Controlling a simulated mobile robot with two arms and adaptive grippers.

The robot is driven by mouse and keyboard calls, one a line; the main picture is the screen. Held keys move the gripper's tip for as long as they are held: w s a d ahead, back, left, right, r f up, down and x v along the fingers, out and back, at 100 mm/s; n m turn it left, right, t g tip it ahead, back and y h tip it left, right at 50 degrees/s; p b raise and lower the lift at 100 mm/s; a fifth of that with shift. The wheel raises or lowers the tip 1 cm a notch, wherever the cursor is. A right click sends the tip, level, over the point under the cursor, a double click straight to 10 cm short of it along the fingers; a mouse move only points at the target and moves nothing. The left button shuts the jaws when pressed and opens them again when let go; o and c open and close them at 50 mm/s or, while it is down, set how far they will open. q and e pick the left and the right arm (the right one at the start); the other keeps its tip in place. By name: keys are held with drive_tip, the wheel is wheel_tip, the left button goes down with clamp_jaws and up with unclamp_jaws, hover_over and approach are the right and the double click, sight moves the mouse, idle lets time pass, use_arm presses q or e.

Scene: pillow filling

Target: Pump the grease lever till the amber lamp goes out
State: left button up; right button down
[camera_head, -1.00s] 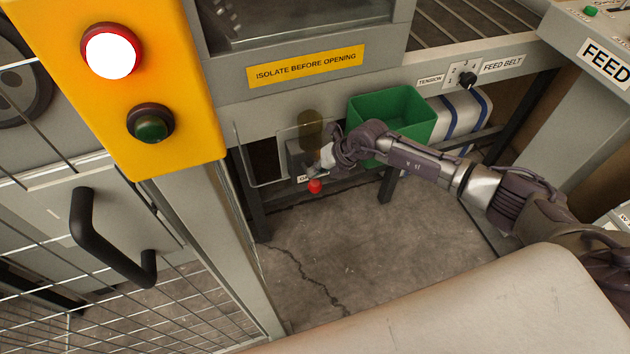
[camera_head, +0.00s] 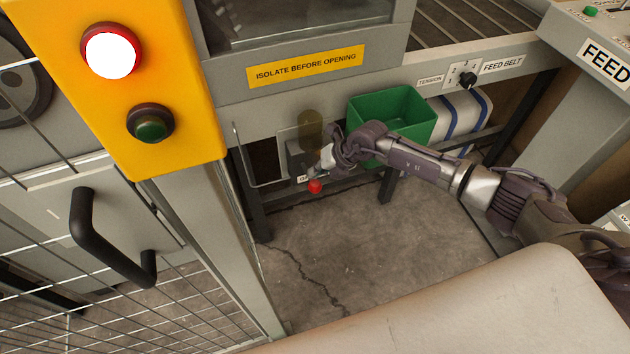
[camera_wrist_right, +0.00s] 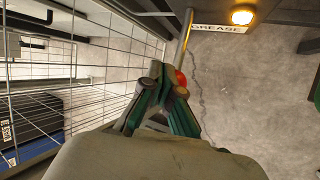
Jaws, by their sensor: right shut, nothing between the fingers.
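The grease lever shows in the right wrist view as a thin grey rod (camera_wrist_right: 184,40) with a red knob (camera_wrist_right: 181,78). The knob also shows in the head view (camera_head: 315,187), low under the machine. My right gripper (camera_head: 322,166) is shut and empty, close to the knob; in the right wrist view its fingertips (camera_wrist_right: 165,72) partly cover the knob. I cannot tell whether they touch it. The amber lamp (camera_wrist_right: 242,16) glows beside the GREASE label (camera_wrist_right: 218,29). My left gripper is not in view.
A green bin (camera_head: 392,112) is behind my right arm. A yellow button panel (camera_head: 165,80) and wire mesh fence (camera_head: 60,185) stand at left. The cracked floor (camera_head: 340,250) is clear.

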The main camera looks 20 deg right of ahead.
sight(320, 188)
drive_tip(key=shift+f, duration=0.3)
drive_tip(key=shift+s+f+b, duration=0.25)
drive_tip(key=shift+f+b, duration=0.15)
drive_tip(key=shift+f, duration=0.5)
drive_tip(key=shift+s+f+b, duration=0.3)
drive_tip(key=shift+f+b, duration=0.15)
drive_tip(key=shift+f, duration=0.45)
drive_tip(key=shift+s+f+b, duration=0.25)
drive_tip(key=shift+f+b, duration=0.15)
drive_tip(key=shift+f, duration=0.5)
idle(2.1)
drive_tip(key=shift+r, duration=0.1)
idle(0.5)
drive_tip(key=shift+w+r+p, duration=0.3)
drive_tip(key=shift+r+p, duration=0.55)
drive_tip(key=shift+r, duration=0.15)
drive_tip(key=shift+w+r+p, duration=0.25)
drive_tip(key=shift+r+p, duration=0.55)
drive_tip(key=shift+r, duration=0.2)
drive_tip(key=shift+w+r+p, duration=0.3)
drive_tip(key=shift+r+p, duration=0.55)
drive_tip(key=shift+r, duration=0.15)
